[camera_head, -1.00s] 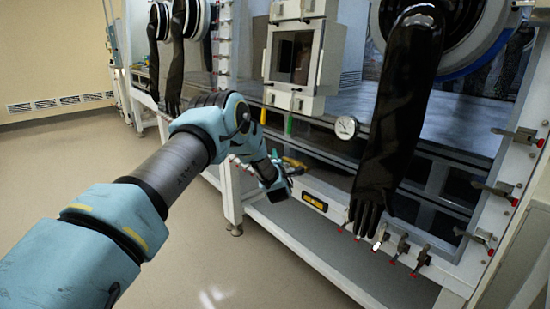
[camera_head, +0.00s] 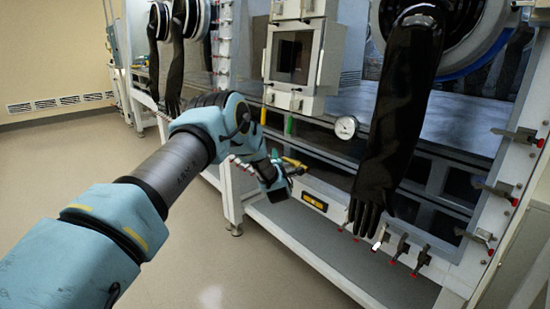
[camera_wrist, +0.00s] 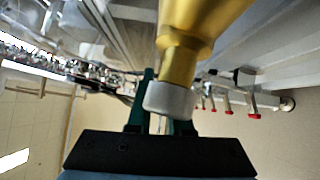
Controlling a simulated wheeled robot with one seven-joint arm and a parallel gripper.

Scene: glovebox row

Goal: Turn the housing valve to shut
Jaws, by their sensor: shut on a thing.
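The housing valve (camera_head: 294,162) shows as a small yellow piece low on the front of the glovebox, partly hidden by my wrist. In the wrist view a brass-coloured valve body (camera_wrist: 188,62) with a white end piece (camera_wrist: 170,99) fills the upper middle. My gripper (camera_wrist: 164,100) has dark green fingers, one on each side of the white end piece and partly hidden behind it. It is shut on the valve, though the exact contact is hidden. In the head view my gripper (camera_head: 285,170) is at the valve, small and partly hidden.
A long black glove (camera_head: 393,120) hangs to the right of my gripper. A round gauge (camera_head: 346,127) and a pass-through box (camera_head: 293,55) are above. Several red-tipped clamps (camera_head: 401,248) line the lower frame. The floor (camera_head: 60,190) at left is clear.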

